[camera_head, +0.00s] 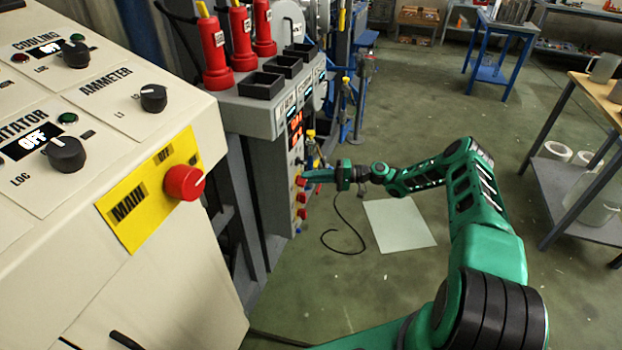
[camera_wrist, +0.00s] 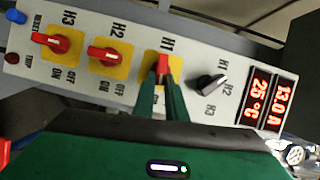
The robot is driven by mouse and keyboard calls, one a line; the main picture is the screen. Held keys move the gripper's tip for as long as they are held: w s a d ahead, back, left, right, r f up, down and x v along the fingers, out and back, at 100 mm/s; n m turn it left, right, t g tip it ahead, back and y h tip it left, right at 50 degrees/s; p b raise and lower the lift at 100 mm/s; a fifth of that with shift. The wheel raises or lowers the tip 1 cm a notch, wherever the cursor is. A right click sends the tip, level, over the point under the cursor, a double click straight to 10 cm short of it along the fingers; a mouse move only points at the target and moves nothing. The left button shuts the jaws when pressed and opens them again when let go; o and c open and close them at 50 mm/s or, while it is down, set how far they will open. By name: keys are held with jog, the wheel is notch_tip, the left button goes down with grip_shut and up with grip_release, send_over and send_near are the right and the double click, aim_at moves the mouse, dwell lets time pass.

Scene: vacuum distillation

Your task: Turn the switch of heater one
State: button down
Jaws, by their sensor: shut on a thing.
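The heater one switch, a red knob (camera_wrist: 163,65) on a yellow plate marked H1, is in the upper middle of the wrist view. My gripper (camera_wrist: 165,82) is shut on this knob, with its two green fingers at its sides. The knob's visible part stands upright in the picture, while the H2 knob (camera_wrist: 103,54) and H3 knob (camera_wrist: 50,40) lie nearly crosswise. The fingers hide part of the H1 plate and its lower lettering. In the head view, my gripper (camera_head: 309,175) reaches left to the front of the grey heater panel (camera_head: 297,212).
A black selector knob (camera_wrist: 208,83) and a red-lit display (camera_wrist: 267,100) reading 13.0 A and 25 °C sit right of H1. A large cabinet with a red main switch (camera_head: 184,182) stands at left. Open floor lies right of the panel, with a pale sheet (camera_head: 400,225).

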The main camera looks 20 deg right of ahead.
jog(key=shift+w+d+f+m, duration=0.15)
jog(key=shift+f+m, duration=0.1)
jog(key=shift+m, duration=0.35)
jog(key=shift+f+y, duration=0.1)
jog(key=shift+y, duration=0.2)
jog(key=c, duration=1.8)
grip_release()
jog(key=v, duration=1)
jog(key=shift+d, duration=0.4)
jog(key=shift+f, duration=0.15)
